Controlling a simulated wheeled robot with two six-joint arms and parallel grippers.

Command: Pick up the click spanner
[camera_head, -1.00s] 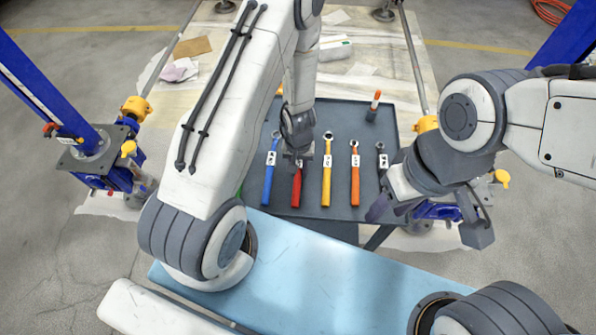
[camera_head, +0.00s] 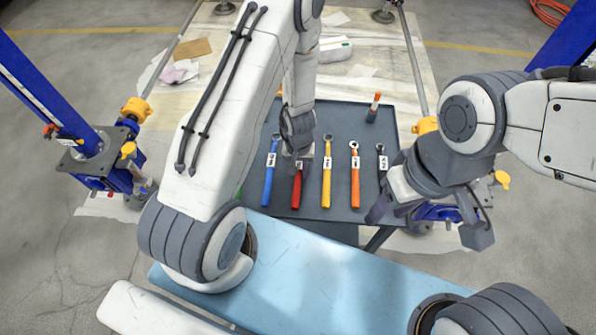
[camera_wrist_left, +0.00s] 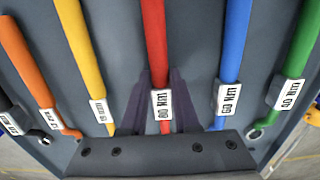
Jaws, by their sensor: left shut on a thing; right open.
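The click spanners lie in a row on a dark tray (camera_head: 340,210). The red spanner (camera_head: 296,192) is under my left gripper (camera_head: 298,163) in the head view. In the left wrist view the red spanner (camera_wrist_left: 154,45) runs between the two dark fingers of my left gripper (camera_wrist_left: 160,95), and its label reads 80 Nm. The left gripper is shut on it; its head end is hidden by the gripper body. The spanner appears to lie level with its neighbours. My right gripper (camera_head: 428,222) is open and empty, at the tray's right front side.
A blue spanner (camera_head: 268,185) lies left of the red one. Yellow (camera_head: 327,185), orange (camera_head: 355,188) and dark (camera_head: 382,162) ones lie right. A green one (camera_wrist_left: 300,45) shows in the wrist view. An orange-topped item (camera_head: 373,107) stands at the tray's back right. Blue jacks (camera_head: 95,160) flank the tray.

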